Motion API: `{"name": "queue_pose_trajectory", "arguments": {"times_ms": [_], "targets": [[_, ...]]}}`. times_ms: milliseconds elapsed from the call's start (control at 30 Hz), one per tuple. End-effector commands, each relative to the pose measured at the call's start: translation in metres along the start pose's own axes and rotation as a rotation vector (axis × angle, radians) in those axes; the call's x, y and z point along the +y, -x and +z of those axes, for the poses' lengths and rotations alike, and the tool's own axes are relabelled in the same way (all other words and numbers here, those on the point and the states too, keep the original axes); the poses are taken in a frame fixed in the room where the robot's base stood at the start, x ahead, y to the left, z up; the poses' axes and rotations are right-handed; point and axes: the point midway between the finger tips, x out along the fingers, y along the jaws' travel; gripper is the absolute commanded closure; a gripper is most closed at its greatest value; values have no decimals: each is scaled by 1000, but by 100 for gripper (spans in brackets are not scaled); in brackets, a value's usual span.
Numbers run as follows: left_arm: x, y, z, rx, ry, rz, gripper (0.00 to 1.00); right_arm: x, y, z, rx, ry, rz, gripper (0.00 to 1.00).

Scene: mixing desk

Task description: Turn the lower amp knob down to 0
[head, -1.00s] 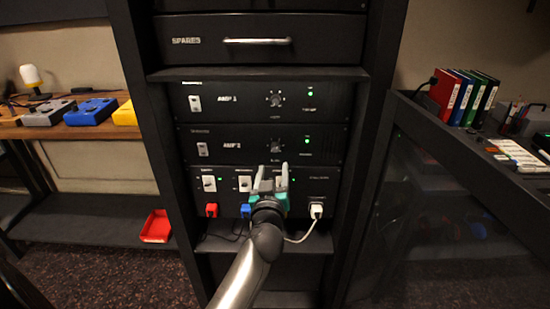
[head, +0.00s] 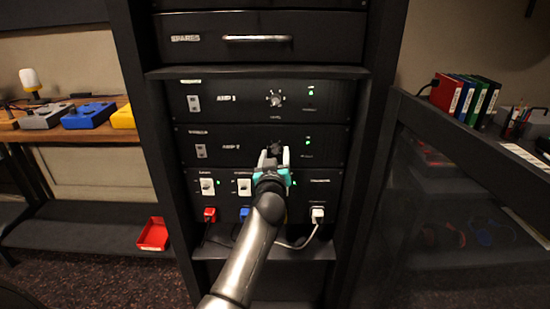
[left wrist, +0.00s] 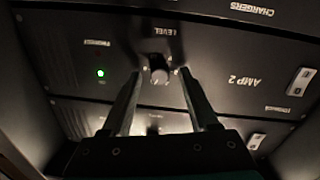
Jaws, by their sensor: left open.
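The lower amp, AMP 2 (head: 225,147), is a black panel in the rack. Its dark knob (head: 276,146) is partly covered by my gripper in the head view. In the left wrist view, which is upside down, the round knob (left wrist: 159,72) stands under the LEVEL label. My left gripper (head: 274,157) is open just in front of the knob. In the left wrist view its two fingertips (left wrist: 159,73) lie on either side of the knob. I cannot tell whether they touch it. The knob's setting cannot be read. My right gripper is not in view.
The upper amp (head: 240,97) with its own knob (head: 275,99) sits above. A panel with white switches (head: 207,187) and red, blue and white plugs (head: 318,212) sits below. The spares drawer (head: 258,39) is on top. Rack posts (head: 153,150) stand on both sides.

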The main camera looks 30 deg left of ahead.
Motion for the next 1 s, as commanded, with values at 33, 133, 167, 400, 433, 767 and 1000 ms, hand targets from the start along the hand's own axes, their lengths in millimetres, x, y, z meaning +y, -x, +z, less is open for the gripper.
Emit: {"name": "queue_pose_trajectory", "arguments": {"times_ms": [33, 133, 167, 400, 433, 767, 1000], "targets": [[0, -1, 0, 1, 0, 0, 39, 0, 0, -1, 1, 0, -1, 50], [0, -2, -1, 1, 1, 0, 39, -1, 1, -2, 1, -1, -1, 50], [0, -3, -1, 1, 1, 1, 39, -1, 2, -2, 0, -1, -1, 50], [0, -2, -1, 1, 1, 0, 44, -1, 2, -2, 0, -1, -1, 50], [0, -2, -1, 1, 1, 0, 47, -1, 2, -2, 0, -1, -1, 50], [0, -2, -1, 1, 1, 0, 84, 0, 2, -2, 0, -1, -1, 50], [0, -2, 0, 1, 0, 1, 100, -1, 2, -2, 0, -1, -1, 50]]}}
